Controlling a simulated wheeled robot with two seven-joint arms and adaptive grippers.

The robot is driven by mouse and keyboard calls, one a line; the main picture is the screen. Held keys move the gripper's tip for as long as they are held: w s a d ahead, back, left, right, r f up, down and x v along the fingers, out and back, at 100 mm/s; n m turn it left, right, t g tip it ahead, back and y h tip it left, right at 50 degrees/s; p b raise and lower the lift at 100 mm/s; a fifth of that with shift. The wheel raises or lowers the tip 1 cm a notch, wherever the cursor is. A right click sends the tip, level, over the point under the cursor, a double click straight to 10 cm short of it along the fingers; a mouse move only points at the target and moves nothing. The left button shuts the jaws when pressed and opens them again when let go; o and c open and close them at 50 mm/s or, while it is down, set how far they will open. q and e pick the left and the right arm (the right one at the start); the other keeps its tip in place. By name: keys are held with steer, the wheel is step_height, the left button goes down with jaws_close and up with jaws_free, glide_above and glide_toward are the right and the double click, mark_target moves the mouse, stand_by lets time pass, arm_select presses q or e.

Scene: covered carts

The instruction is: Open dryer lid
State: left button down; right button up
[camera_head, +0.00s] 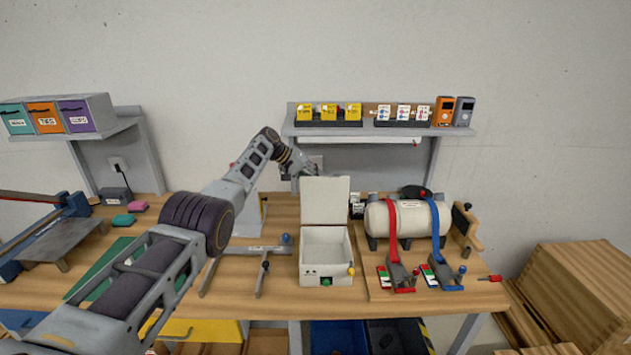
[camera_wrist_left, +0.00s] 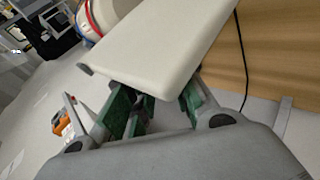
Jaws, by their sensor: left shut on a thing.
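The dryer is a white box (camera_head: 327,268) on the bench, with a green button and a yellow knob on its front. Its lid (camera_head: 325,200) stands up at the back, so the box's inside shows in the head view. The lid also fills the upper middle of the left wrist view (camera_wrist_left: 165,45). My left gripper (camera_head: 305,170) reaches behind the lid's top edge, its fingers partly hidden there. In the left wrist view its green-padded fingers (camera_wrist_left: 150,112) are at the lid's edge, shut on the lid. My right gripper is not in view.
A white tank (camera_head: 408,218) with red and blue straps stands right of the dryer. A metal frame with levers (camera_head: 262,275) lies to its left. A wall shelf (camera_head: 380,130) with cards and meters hangs above. A wooden crate (camera_head: 580,290) stands at the right.

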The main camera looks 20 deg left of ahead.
arm_select(q)
steer(key=shift+a+f, duration=0.15)
steer(key=shift+f, duration=0.5)
steer(key=shift+w+f, duration=0.1)
steer(key=shift+w, duration=0.1)
steer(key=c, duration=1.5)
jaws_free()
steer(key=shift+o, duration=0.9)
steer(key=shift+a+f, duration=0.1)
steer(key=shift+a, duration=0.05)
steer(key=shift+r, duration=0.3)
